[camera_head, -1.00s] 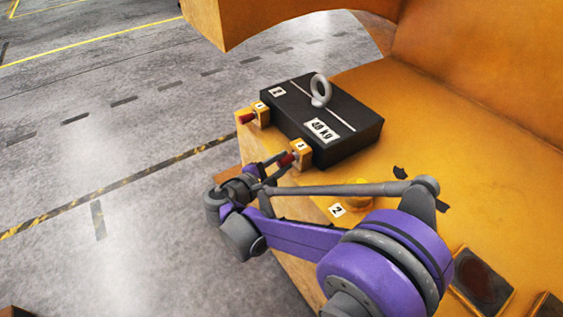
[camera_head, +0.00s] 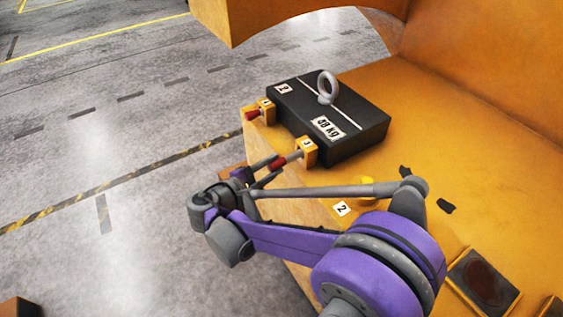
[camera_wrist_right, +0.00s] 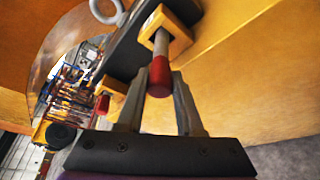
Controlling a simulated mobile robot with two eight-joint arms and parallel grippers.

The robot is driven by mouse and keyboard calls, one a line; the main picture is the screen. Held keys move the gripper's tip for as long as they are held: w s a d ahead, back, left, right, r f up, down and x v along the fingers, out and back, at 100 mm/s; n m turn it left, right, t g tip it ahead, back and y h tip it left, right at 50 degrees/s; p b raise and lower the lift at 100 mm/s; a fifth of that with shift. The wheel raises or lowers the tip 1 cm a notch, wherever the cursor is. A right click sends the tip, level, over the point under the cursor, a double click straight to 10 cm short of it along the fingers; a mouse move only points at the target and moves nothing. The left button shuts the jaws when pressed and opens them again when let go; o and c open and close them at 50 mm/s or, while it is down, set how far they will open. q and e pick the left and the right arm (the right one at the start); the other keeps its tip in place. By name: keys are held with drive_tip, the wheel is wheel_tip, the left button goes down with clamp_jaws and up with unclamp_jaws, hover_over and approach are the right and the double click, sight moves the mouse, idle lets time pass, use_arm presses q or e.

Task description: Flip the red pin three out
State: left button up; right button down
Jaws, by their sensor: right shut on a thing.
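A red-ended pin (camera_head: 278,163) sticks out of the nearer orange block (camera_head: 306,151) at the edge of the orange structure. A length of its grey shaft shows between block and red end. The block's label is too small to read surely. My right gripper (camera_head: 269,168) is shut on the red end. In the right wrist view the red end (camera_wrist_right: 160,76) sits between the two grey fingers, and the shaft (camera_wrist_right: 161,43) runs into the block (camera_wrist_right: 168,27). A second red-ended pin (camera_head: 251,115) is in the farther block (camera_head: 266,107). My left gripper is not in view.
Open floor lies left.

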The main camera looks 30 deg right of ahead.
drive_tip(key=shift+a, duration=0.1)
drive_tip(key=c, duration=1)
unclamp_jaws()
drive_tip(key=o, duration=0.5)
drive_tip(key=shift+a, duration=0.15)
drive_tip(key=shift+c, duration=0.2)
drive_tip(key=v, duration=1)
drive_tip(key=shift+s+a, duration=0.2)
drive_tip(key=shift+a, duration=0.1)
